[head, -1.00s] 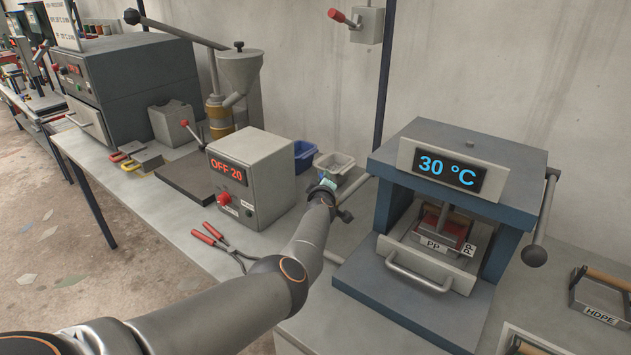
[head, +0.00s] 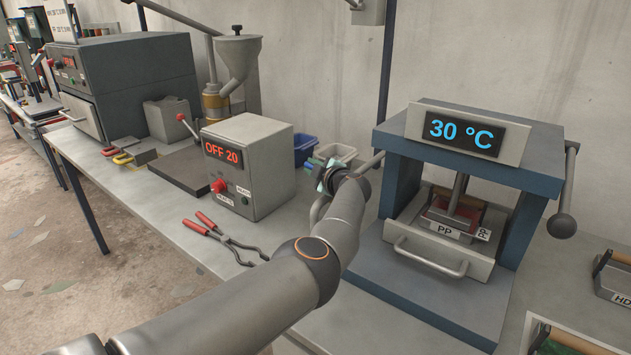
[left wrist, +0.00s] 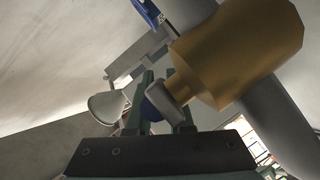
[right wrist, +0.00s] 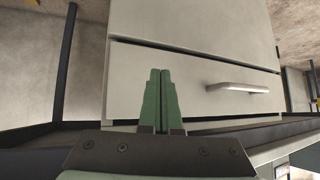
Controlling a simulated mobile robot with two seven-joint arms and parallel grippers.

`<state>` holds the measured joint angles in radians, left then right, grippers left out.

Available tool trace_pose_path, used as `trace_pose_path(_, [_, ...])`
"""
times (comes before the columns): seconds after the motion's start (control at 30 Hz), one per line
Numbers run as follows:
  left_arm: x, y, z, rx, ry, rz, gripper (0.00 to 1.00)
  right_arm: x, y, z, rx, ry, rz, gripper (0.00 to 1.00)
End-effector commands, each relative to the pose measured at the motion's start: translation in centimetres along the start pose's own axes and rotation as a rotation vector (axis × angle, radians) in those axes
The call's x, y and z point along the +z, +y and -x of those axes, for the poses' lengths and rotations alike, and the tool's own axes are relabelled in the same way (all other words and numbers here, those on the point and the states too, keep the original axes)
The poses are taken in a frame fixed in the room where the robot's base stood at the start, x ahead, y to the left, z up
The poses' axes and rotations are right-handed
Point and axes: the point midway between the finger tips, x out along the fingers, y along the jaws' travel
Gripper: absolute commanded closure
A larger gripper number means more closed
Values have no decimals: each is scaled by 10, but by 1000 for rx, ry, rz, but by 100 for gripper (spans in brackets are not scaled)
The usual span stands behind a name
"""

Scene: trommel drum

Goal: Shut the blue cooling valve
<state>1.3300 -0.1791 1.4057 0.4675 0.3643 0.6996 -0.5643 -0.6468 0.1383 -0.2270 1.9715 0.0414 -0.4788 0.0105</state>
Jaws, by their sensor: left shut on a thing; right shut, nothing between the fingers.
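In the head view my left gripper (head: 326,175) is beside the left side of the blue press, near its grey pipe. In the left wrist view its green fingers (left wrist: 159,82) are shut on the blue valve handle (left wrist: 151,109), seen partly between them. A grey stem and a brass valve body (left wrist: 238,52) sit just right of the fingers. The handle's full shape and angle are hidden by the fingers. My right gripper (right wrist: 159,88) is shut and empty, in front of a pale cabinet front with a bar handle.
The blue press (head: 470,163) reads 30 °C and holds a PP mould. A control box (head: 247,165) reads OFF 20. Red-handled tongs (head: 225,238) lie on the bench (head: 140,210). Blue (head: 304,148) and pale (head: 336,153) bins stand behind my left gripper.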

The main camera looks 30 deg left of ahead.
Motion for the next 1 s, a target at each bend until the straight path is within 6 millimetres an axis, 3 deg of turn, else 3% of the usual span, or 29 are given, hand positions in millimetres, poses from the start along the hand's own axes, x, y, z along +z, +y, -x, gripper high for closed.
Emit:
trace_pose_path(0.03, [0, -6, -2, -8, 23, 6, 100, 7, -3, -11, -10, 3, 3, 100])
trace_pose_path(0.3, [-6, -8, 0, -51, 92, 22, 100, 21, -8, -29, -29, -1, 12, 100])
trace_pose_path(0.6, [-11, -8, 2, -78, 137, 33, 100, 34, -3, -38, -23, 1, 13, 100])
trace_pose_path(1.0, [-14, -8, 3, -90, 154, 37, 100, 33, -2, -39, -20, 8, 14, 100])
